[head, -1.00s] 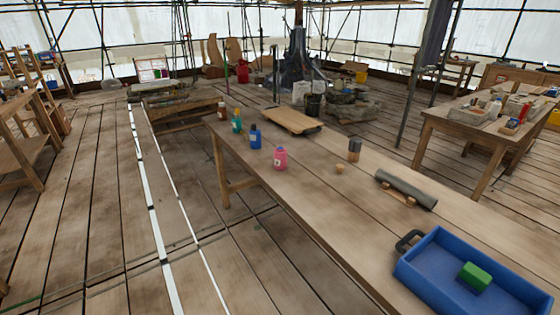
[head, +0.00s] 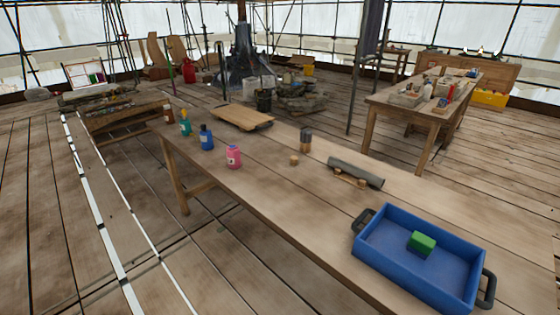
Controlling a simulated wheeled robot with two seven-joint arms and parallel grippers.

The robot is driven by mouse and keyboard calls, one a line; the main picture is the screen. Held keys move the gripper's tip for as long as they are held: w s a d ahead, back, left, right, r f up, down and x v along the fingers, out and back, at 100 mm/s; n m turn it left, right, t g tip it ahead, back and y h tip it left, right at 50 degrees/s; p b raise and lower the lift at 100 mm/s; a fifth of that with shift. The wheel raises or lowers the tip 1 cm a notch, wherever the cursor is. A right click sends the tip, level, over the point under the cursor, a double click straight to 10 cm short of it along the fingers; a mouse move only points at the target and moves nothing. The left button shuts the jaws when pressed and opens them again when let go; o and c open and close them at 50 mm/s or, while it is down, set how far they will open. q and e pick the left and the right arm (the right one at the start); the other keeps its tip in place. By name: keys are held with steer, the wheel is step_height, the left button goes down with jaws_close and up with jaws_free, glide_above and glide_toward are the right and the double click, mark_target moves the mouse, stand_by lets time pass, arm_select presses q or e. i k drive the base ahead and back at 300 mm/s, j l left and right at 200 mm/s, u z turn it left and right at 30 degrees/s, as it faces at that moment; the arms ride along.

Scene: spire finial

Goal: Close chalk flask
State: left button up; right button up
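Several small bottles stand upright along the left side of the long wooden table: a pink one (head: 233,157), a blue one (head: 206,138), a teal one (head: 185,123) and a brown one (head: 168,113). A grey-and-brown cylinder (head: 306,140) stands upright farther right, with a small tan wooden piece (head: 294,160) beside it, apart from it. No label is readable, so I cannot tell which is the chalk flask. The tops are too small to tell open from closed. Neither of my grippers is in view.
A blue tray (head: 385,274) with black handles holds a green block (head: 421,242) at the table's near right. A grey roll (head: 356,171) lies on wooden supports. A wooden board (head: 241,117) lies at the far end. Open plank floor lies left of the table (head: 270,185).

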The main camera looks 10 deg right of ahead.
mark_target(233, 160)
steer(key=i+j+z, duration=0.1)
steer(key=j+z, duration=1.1)
steer(key=j, duration=0.7)
steer(key=k+j+z, duration=0.15)
steer(key=j, duration=1.3)
steer(key=z, duration=0.05)
